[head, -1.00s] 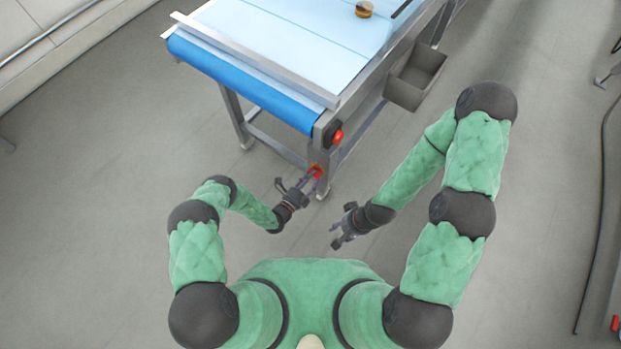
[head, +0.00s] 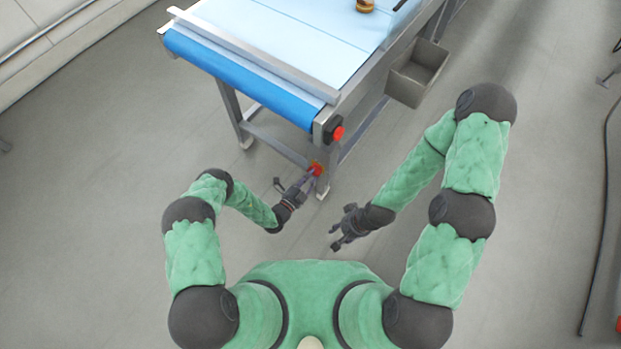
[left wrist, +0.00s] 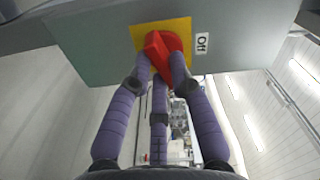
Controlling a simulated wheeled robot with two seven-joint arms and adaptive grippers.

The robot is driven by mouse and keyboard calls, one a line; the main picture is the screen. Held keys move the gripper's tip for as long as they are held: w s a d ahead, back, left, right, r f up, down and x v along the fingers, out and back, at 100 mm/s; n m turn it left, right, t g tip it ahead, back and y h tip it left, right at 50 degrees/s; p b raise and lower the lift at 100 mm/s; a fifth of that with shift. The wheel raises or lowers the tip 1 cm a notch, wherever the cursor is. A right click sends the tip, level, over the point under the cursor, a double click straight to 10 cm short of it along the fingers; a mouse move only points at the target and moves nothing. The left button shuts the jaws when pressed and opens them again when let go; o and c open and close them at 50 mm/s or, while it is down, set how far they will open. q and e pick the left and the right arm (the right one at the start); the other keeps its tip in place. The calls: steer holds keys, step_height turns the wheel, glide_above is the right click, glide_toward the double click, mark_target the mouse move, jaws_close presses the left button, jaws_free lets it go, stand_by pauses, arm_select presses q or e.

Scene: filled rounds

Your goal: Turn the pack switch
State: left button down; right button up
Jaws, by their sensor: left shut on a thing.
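The pack switch is a red knob (left wrist: 160,47) on a yellow plate (left wrist: 141,34), fixed to a grey panel (left wrist: 95,40). The switch (head: 317,169) sits low on the conveyor's near corner leg in the head view. My left gripper (head: 306,180) is at the switch, and its purple fingers (left wrist: 160,70) are shut on the knob. The knob looks tilted in the left wrist view. My right gripper (head: 342,231) is empty, away from the switch, with its fingers apart.
The conveyor (head: 285,45) with a blue belt end stands ahead. A red button (head: 338,133) sits above the switch on its corner. A grey bin (head: 418,73) hangs on its right side. A small brown round item (head: 365,6) is on the belt.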

arm_select(q)
steer(key=shift+n+b, duration=0.5)
steer(key=shift+n, duration=0.5)
steer(key=c, duration=1.1)
jaws_free()
steer(key=v, duration=1.2)
